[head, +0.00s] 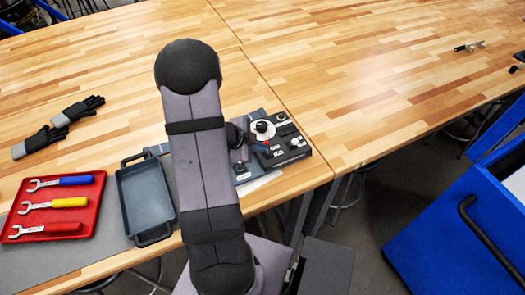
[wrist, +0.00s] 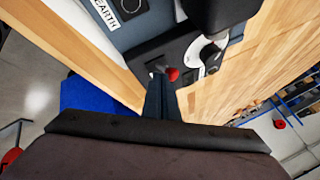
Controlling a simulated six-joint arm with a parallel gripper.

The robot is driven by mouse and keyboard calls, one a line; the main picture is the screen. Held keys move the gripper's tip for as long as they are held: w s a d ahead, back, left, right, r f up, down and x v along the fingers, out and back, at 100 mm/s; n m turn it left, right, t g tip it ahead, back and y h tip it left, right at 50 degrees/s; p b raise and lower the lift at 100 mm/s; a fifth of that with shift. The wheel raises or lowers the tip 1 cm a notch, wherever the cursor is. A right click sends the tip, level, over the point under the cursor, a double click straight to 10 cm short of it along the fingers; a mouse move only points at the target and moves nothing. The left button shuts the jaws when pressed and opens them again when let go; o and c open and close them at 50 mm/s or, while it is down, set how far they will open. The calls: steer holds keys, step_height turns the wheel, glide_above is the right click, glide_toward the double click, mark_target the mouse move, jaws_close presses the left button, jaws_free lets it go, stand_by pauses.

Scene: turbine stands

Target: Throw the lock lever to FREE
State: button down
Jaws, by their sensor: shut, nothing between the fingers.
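The dark control panel (head: 296,150) sits at the table's front edge, just right of my arm in the head view. It carries a white round part with a black knob (head: 262,127) and several small dark knobs. A small red-tipped lever (wrist: 173,74) shows in the wrist view beside a white curved part (wrist: 207,52); I cannot read a FREE marking near it. My gripper (wrist: 159,76) is shut and empty, its fingertips close beside the red tip. I cannot tell whether they touch. My arm hides part of the panel in the head view.
A blue-grey tray (head: 146,196) and a red tray (head: 54,207) with several wrenches lie left of my arm. Black gloves (head: 58,126) lie behind them. A blue cabinet (head: 465,220) stands at the right.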

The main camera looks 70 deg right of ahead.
steer(key=shift+s+a+f, duration=0.1)
steer(key=shift+f, duration=0.05)
steer(key=shift+s+a+f+b, duration=0.2)
steer(key=shift+s+a+b, duration=0.15)
steer(key=shift+b, duration=0.2)
steer(key=shift+a, duration=0.1)
steer(key=shift+a+r, duration=0.3)
steer(key=shift+a, duration=0.3)
steer(key=w+a+r+p, duration=0.2)
steer(key=w+a+r, duration=0.2)
steer(key=w+r, duration=0.2)
step_height(320, 180, up, 2)
steer(key=shift+a+r+p, duration=0.1)
steer(key=shift+a+p, duration=0.05)
steer(key=shift+p, duration=0.25)
steer(key=shift+w, duration=0.1)
